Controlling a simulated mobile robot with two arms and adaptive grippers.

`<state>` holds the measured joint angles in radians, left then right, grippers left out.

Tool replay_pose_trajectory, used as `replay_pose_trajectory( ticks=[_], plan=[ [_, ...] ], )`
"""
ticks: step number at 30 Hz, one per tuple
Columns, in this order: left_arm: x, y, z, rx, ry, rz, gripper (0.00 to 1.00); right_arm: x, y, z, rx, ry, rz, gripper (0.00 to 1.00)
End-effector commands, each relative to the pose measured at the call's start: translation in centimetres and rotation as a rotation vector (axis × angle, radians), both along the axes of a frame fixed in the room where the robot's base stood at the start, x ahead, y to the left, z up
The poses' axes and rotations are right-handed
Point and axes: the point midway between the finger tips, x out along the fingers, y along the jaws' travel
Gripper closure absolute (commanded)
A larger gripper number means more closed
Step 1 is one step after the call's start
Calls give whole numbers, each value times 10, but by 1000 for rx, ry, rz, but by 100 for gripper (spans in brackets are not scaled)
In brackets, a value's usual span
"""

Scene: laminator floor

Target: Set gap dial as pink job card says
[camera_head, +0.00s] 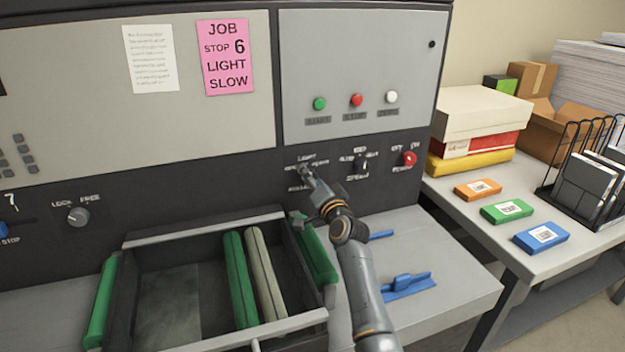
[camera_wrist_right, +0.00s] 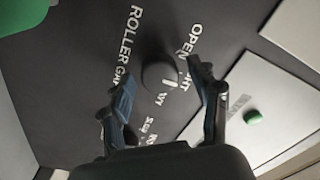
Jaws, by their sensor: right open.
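The pink job card (camera_head: 226,58) on the upper panel reads "JOB STOP 6 LIGHT SLOW". The gap dial is a dark round knob (camera_wrist_right: 157,74) with a white mark on its lower right side. It sits beside the words "ROLLER GAP" and "OPEN"; the other setting words are partly covered, and I cannot tell exactly which one the mark meets. My right gripper (camera_head: 304,180) is at the dial in the head view and largely hides it. In the right wrist view my right gripper (camera_wrist_right: 160,95) is open, its fingers either side of the knob. My left gripper is not in view.
To the right are a dark selector (camera_head: 360,164) and a red knob (camera_head: 409,159). Green, red and white buttons sit above. A stop slider (camera_head: 4,230) marked 7 and a Lock/Free knob (camera_head: 78,217) are at left. The roller tray (camera_head: 224,334) lies below.

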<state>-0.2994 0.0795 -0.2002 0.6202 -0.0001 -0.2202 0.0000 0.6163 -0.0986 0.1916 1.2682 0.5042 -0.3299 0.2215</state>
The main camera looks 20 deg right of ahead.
Motion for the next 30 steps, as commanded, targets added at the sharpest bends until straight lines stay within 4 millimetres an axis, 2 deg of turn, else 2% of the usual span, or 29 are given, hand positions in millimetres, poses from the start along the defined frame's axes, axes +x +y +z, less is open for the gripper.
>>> replay_pose_trajectory(
  ticks=[5, 10, 24, 30],
  plan=[
    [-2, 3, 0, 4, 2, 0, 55, -1, 0, 0, 0, 0, 0, 38],
    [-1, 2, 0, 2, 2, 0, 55, -15, 0, -2, 1, 1, 2, 38],
    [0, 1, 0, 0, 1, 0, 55, -97, -5, -4, -1, 1, -1, 38],
    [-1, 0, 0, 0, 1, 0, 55, -116, -6, -4, -1, 1, 1, 38]
  ],
)
